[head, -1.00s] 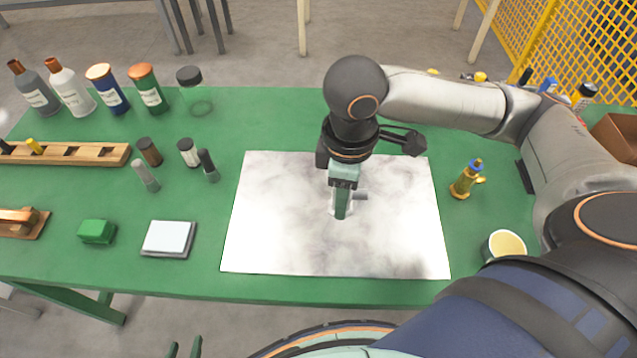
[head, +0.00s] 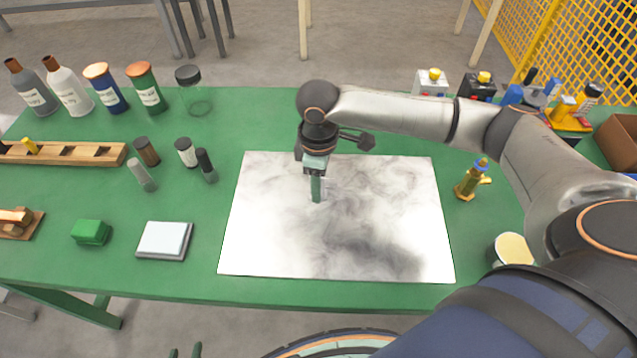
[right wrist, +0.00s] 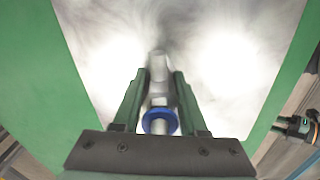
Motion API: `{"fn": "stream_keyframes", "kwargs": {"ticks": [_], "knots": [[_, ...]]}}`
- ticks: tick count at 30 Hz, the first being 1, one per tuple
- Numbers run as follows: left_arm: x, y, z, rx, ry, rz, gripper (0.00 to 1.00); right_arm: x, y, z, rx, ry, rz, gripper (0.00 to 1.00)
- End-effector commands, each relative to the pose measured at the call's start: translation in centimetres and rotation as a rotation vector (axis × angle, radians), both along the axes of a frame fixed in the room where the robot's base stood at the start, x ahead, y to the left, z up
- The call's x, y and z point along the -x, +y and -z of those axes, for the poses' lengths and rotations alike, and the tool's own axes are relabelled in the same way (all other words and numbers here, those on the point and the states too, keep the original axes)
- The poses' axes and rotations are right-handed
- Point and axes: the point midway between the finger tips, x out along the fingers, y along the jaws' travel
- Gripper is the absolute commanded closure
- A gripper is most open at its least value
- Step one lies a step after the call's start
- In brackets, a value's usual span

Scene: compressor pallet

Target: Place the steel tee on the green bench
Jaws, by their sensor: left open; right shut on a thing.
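The green bench (head: 250,110) fills the head view, with a white marbled sheet (head: 270,245) lying on its middle. My right gripper (head: 316,190) points down above the sheet and is shut on the steel tee. The tee (right wrist: 158,70) is a grey metal piece between the fingers in the right wrist view, with a blue ring (right wrist: 160,121) nearer the palm. In the head view the fingers mostly hide the tee, and I cannot tell whether it touches the sheet. My left gripper (head: 185,352) shows only its green fingertips, apart and empty, below the bench's front edge.
A brass fitting (head: 473,180) and a cream-topped cup (head: 512,250) stand right of the sheet. Bottles, small vials, a wooden rack (head: 70,153), a green block (head: 90,232) and a white-topped square (head: 164,240) occupy the left. Green surface is bare behind the sheet.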

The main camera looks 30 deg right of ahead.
Motion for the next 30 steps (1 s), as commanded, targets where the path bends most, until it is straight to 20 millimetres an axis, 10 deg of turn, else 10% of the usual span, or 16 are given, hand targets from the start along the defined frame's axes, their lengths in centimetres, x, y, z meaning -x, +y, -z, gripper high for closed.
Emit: {"fn": "stream_keyframes", "kwargs": {"ticks": [10, 11, 18, 30], "knots": [[0.0, 0.0, -0.2, 0.0, 0.0, 0.0, 0.5, 0.0, 0.1, 0.3, -0.002, -0.001, 0.0, 1.0], [0.0, 0.0, -0.2, 0.0, 0.0, 0.0, 0.5, 0.0, 0.1, 0.4, -0.001, 0.0, -0.001, 0.57], [0.0, 0.0, -0.1, 0.0, 0.0, 0.0, 0.5, 0.0, 0.0, 0.4, -0.001, -0.001, -0.001, 0.3], [0.0, 0.0, -0.2, 0.0, 0.0, 0.0, 0.5, -0.1, 0.0, -0.7, -0.002, -0.003, 0.0, 0.28]]}}
